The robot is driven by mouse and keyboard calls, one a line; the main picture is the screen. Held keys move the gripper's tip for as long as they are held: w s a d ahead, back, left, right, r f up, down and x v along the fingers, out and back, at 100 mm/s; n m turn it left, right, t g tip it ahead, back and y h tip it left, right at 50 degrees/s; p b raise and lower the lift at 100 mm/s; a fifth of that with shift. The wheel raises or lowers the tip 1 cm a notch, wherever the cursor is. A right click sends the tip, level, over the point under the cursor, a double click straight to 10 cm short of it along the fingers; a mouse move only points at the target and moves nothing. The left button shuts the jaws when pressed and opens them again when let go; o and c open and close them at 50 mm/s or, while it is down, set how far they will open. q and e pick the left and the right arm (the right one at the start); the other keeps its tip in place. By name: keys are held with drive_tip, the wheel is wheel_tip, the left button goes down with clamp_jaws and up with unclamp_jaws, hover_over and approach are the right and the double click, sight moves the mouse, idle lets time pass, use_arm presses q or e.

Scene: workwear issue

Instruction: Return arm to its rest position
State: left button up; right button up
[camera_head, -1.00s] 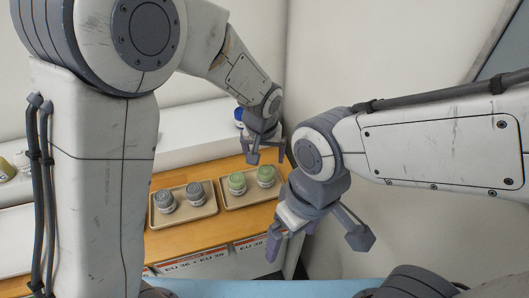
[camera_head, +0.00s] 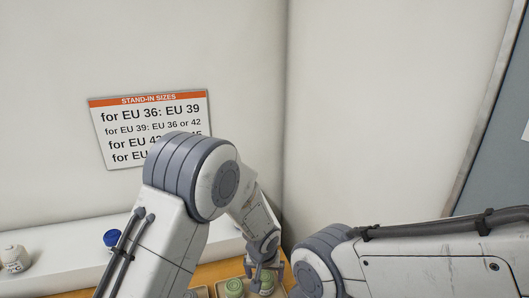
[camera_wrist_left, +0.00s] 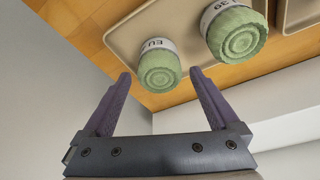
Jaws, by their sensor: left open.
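My left arm comes in from the lower left of the head view. Its gripper (camera_head: 265,277) points down at the bottom edge, beside two green rolls (camera_head: 235,287). In the left wrist view the jaws (camera_wrist_left: 160,73) are apart with nothing gripped. One green roll (camera_wrist_left: 158,68) appears between the fingertips there, and a second green roll (camera_wrist_left: 236,33) lies to its right. I cannot tell the height of the fingers over them. My right arm crosses the lower right of the head view; its gripper is out of frame.
Both rolls are on a beige tray (camera_wrist_left: 128,38) on a wooden surface (camera_wrist_left: 82,20). A white ledge (camera_head: 60,268) behind carries a blue-topped item (camera_head: 111,238) and a white item (camera_head: 14,259). A size sign (camera_head: 150,115) hangs on the wall. The upper space looks clear.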

use_arm(q)
drive_tip(key=shift+r, duration=0.6)
drive_tip(key=shift+f, duration=0.1)
